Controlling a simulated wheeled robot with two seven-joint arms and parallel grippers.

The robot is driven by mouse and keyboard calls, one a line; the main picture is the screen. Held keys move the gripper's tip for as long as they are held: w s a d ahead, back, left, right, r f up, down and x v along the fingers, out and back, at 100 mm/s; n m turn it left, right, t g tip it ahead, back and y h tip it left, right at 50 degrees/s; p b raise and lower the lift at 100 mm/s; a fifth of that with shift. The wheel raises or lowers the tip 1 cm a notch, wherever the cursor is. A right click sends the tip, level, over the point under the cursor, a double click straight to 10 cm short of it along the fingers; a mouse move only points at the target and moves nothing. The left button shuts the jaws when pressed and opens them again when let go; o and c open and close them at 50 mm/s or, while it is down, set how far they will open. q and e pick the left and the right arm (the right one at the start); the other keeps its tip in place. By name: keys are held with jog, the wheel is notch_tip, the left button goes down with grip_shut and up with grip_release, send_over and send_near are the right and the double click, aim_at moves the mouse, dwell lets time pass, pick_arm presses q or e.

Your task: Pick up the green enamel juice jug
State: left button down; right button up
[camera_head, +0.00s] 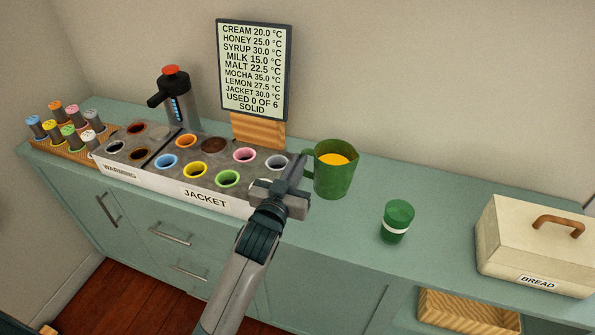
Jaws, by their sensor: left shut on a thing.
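The green enamel juice jug (333,180) is upright at the counter, just right of the jacket block, with orange juice showing inside its rim. Its handle (309,153) points left. My left gripper (300,172) reaches up from the bottom of the view and is shut on the jug's handle side. The gripper body hides the lower handle and the fingertips are hard to make out. I cannot tell whether the jug's base touches the counter. My right gripper is not in view.
The jacket block (182,195) with several coloured wells lies left of the jug. Behind it stand a pump flask (178,100) and a sign (253,70). Free counter lies between jug and cup.

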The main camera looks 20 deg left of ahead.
pick_arm(q)
jog(key=shift+r, duration=1.15)
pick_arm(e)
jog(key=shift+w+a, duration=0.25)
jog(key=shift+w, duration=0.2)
pick_arm(q)
jog(key=shift+r, duration=0.2)
